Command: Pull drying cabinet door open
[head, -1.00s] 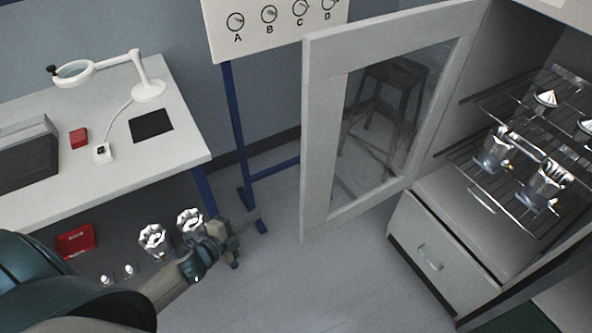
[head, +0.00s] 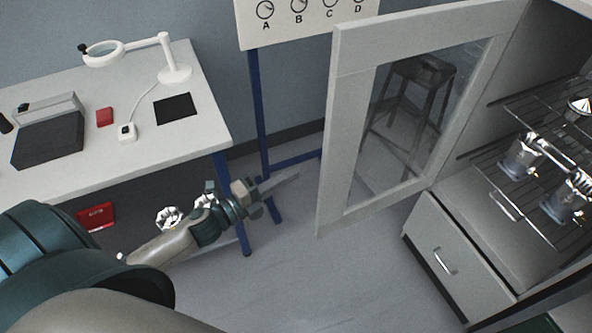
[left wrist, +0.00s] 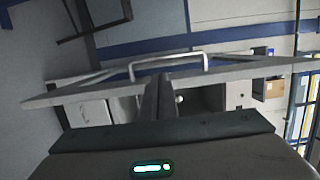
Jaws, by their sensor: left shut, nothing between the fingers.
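The drying cabinet door (head: 338,130), a pale frame around a glass pane, stands swung out wide from the open cabinet (head: 470,185) in the head view. My left gripper (head: 290,178) is shut and empty, just left of the door's free edge in the picture. In the left wrist view the door (left wrist: 240,72) shows as a slanting pale panel with a bar handle (left wrist: 168,62) on it. The shut fingers (left wrist: 160,90) point toward that handle; whether they touch it I cannot tell. The handle is hidden in the head view. My right gripper is not in view.
Wire racks (head: 535,185) in the cabinet hold shiny metal housings. A drawer (head: 445,262) sits below. A white bench (head: 60,165) with a magnifier lamp (head: 175,72) stands left, and a blue-legged board (head: 300,20) behind. A stool (head: 415,90) shows through the glass. Floor in front is clear.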

